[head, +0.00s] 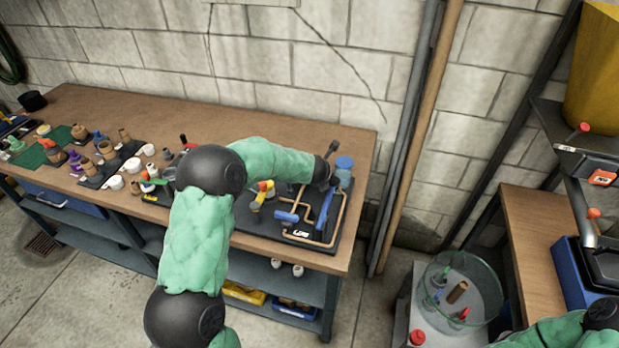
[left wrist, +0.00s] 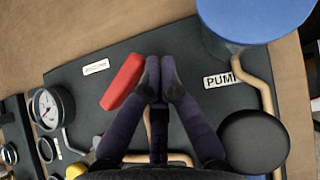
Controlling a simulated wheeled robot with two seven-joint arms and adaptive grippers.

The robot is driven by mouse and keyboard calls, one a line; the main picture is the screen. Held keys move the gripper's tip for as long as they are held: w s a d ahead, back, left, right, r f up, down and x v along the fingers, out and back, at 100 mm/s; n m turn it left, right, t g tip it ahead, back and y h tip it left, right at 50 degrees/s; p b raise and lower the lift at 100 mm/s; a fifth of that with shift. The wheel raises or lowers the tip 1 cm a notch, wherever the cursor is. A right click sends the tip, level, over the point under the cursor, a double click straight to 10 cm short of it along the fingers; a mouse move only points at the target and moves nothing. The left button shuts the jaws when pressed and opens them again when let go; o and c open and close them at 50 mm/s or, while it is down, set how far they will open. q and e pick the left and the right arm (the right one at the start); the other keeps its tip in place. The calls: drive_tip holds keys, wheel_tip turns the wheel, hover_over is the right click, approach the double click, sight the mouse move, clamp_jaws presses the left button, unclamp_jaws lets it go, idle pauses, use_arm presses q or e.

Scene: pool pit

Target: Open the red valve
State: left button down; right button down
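The red valve handle (left wrist: 122,82) lies slanted on the dark pump panel (left wrist: 95,120) in the left wrist view. My left gripper (left wrist: 159,76) is over the panel, its two dark fingertips brought together with only a thin gap and nothing clearly between them. The handle is outside the fingers, just left of the left fingertip. It looks close to that fingertip, but I cannot tell whether they touch. In the head view my left arm covers the red handle and the left fingers. My right gripper is out of view.
A blue-topped pump (left wrist: 255,15) and a round black part (left wrist: 254,141) stand right of the gripper. A gauge (left wrist: 50,108) is at left. Copper pipes (head: 332,240) and blue handles (head: 287,217) are on the panel. Several small pieces crowd the bench's left part.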

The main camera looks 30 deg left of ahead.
use_arm(q)
drive_tip(key=shift+s+a, duration=0.15)
drive_tip(key=shift+a, duration=0.05)
idle(0.7)
drive_tip(key=shift+s+a, duration=0.4)
drive_tip(key=shift+a, duration=0.05)
drive_tip(key=shift+r, duration=0.1)
drive_tip(key=v, duration=1.2)
idle(0.4)
